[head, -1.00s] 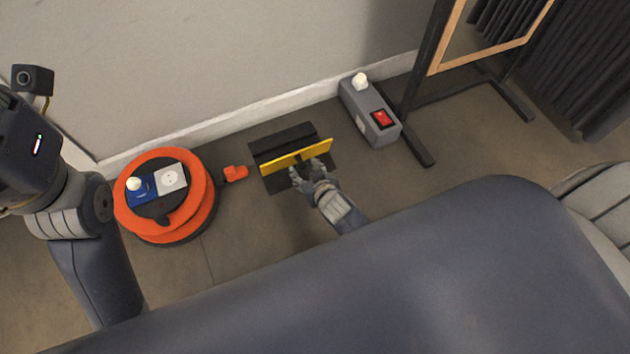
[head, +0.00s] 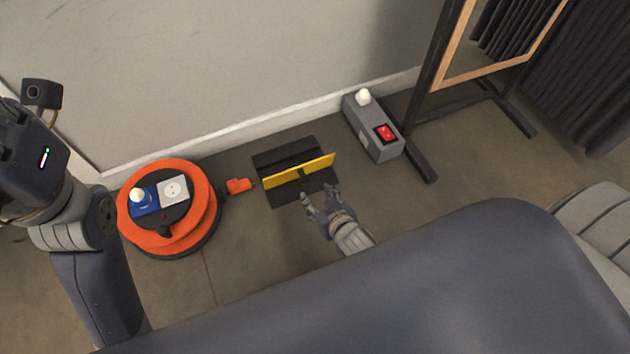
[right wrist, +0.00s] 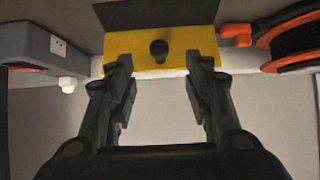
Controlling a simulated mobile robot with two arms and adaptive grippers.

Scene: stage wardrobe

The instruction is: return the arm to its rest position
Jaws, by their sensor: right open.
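My right gripper (head: 322,200) is open and empty in the head view, just in front of a dark pedal-like unit with a yellow-faced flap (head: 298,172) on the floor. In the right wrist view, its two fingers (right wrist: 160,85) stand apart. The yellow flap (right wrist: 185,48) with a dark round knob (right wrist: 159,50) lies beyond the fingertips, and I see nothing between them. My left arm (head: 75,215) shows at the left edge of the head view, but its gripper is out of the picture.
An orange cable reel (head: 205,215) with sockets stands to the left, its orange plug (head: 238,185) beside it. A grey box with a red switch (head: 385,133) stands to the right, near a dark-legged mirror frame (head: 431,165). A pale wall (head: 210,70) closes the back.

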